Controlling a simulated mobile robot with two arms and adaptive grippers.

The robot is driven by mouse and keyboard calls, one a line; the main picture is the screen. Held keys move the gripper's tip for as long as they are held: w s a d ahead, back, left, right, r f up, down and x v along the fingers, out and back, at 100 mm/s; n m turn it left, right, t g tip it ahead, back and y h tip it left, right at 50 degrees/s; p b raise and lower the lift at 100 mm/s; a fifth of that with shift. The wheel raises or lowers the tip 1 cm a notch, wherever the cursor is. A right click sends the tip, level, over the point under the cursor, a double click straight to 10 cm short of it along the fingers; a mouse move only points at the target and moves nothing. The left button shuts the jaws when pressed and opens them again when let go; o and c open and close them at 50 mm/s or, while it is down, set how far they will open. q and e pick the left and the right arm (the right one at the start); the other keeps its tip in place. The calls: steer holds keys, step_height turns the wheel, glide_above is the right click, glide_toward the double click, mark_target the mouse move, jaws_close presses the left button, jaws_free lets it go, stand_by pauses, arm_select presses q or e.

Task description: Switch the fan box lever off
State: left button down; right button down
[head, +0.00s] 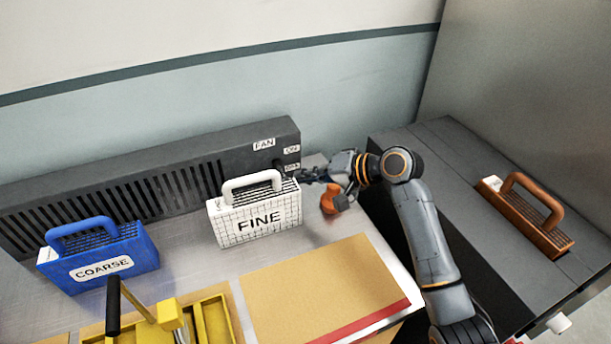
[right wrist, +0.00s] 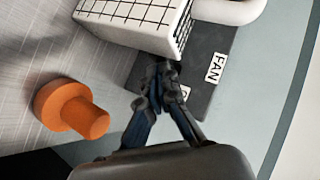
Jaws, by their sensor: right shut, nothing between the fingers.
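The fan box (head: 225,158) is a long dark grey box with a slotted front along the back wall. My right gripper (head: 304,177) is shut and empty, just right of the box's end and the white module. In the right wrist view its fingertips (right wrist: 160,82) are together in front of the fan box (right wrist: 208,88), hiding the lever. My left gripper is out of view.
The white FINE module (head: 256,215) stands close left of my right gripper. An orange knob-like piece (head: 331,200) is just below it. A blue COARSE module (head: 100,262), a yellow tool (head: 168,315) and a tan board (head: 315,290) are nearer. A brown module (head: 530,220) lies right.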

steer(key=shift+s+f+n+t+y+b, duration=0.1)
steer(key=shift+f+n+t+y+b, duration=0.25)
steer(key=shift+f+b, duration=0.35)
steer(key=shift+f+n+t+y+b, duration=0.15)
steer(key=shift+f+t+y+b, duration=0.1)
steer(key=shift+f+t+b, duration=0.3)
steer(key=shift+f, duration=0.65)
